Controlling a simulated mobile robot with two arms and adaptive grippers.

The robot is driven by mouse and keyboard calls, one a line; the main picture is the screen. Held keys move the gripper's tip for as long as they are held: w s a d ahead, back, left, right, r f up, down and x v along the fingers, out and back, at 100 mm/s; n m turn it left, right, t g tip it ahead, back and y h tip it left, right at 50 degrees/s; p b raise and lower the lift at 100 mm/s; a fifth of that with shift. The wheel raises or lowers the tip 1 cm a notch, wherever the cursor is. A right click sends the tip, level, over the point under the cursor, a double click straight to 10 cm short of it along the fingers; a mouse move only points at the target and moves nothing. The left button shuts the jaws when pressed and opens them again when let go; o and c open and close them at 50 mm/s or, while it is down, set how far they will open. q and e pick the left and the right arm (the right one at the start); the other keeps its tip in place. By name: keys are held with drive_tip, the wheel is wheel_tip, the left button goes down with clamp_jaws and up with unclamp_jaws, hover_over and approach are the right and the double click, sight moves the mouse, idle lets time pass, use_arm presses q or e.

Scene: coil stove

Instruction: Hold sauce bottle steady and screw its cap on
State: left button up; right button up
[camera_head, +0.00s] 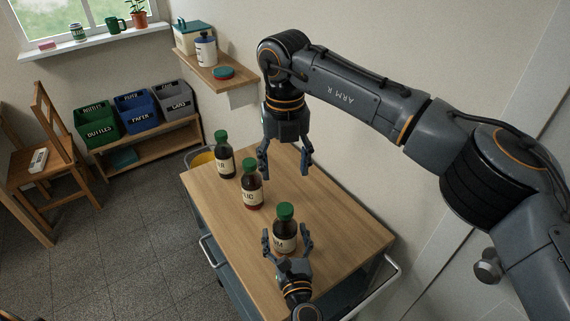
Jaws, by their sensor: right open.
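Three dark sauce bottles with green caps and cream labels stand upright in a row on the wooden cart top. The nearest bottle (285,231) has its green cap (286,211) on top; how tightly it sits cannot be seen. The middle bottle (251,189) and far bottle (224,160) stand behind it to the left. My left gripper (287,238) is low at the nearest bottle, one finger on each side; whether they touch it is unclear. My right gripper (285,171) is open and empty, pointing down above the cart, behind and higher than the nearest bottle.
The cart top (345,229) is clear right of the bottles, with the wall along its far side. Labelled bins (137,113) and a wooden chair (55,155) stand at left.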

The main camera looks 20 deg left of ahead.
use_arm(q)
drive_tip(key=shift+s+d, duration=0.25)
drive_tip(key=shift+s, duration=0.2)
drive_tip(key=v, duration=1.1)
drive_tip(key=shift+f, duration=0.1)
